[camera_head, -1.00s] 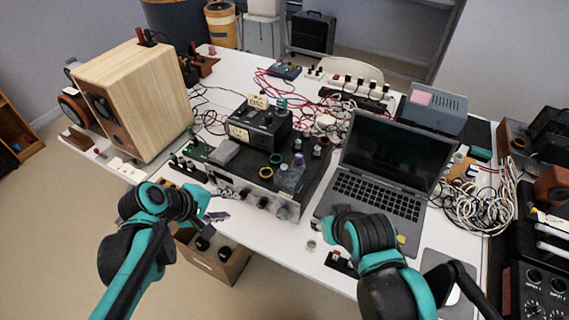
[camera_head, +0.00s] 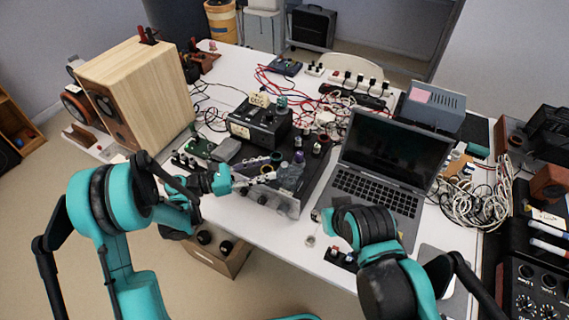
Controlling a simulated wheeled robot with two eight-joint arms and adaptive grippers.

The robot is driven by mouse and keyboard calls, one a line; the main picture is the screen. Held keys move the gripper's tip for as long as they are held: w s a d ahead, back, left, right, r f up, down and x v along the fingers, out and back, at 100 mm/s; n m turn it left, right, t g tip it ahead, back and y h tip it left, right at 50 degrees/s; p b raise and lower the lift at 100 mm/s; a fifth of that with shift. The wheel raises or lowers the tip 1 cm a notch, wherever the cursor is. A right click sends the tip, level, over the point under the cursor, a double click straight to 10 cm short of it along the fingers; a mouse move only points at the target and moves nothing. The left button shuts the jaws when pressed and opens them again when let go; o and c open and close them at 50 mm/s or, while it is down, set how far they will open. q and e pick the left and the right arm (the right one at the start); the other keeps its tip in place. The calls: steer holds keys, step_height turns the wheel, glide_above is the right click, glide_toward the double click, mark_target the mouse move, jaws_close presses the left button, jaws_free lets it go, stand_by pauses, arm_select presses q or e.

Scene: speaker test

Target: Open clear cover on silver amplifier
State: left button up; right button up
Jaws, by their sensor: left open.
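The silver amplifier (camera_head: 291,207) sits at the front edge of the white table, its dark top loaded with small items. A see-through flap seems to run along its front; my left arm covers part of it, and I cannot tell how far it is open. My left gripper (camera_head: 264,180) is open, its fingers over the amplifier's front top edge, close to the clear items there. I cannot tell whether it touches the cover.
A large wooden speaker (camera_head: 150,100) stands at left. Tangled cables lie behind and at right. Open floor is at front left.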

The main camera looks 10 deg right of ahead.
mark_target(285, 164)
arm_select(q)
steer(key=d, duration=0.2)
steer(key=d+b, duration=0.1)
steer(key=d, duration=0.3)
steer(key=shift+w+d, duration=0.3)
steer(key=shift+w, duration=0.05)
steer(key=shift+c, duration=0.3)
jaws_close()
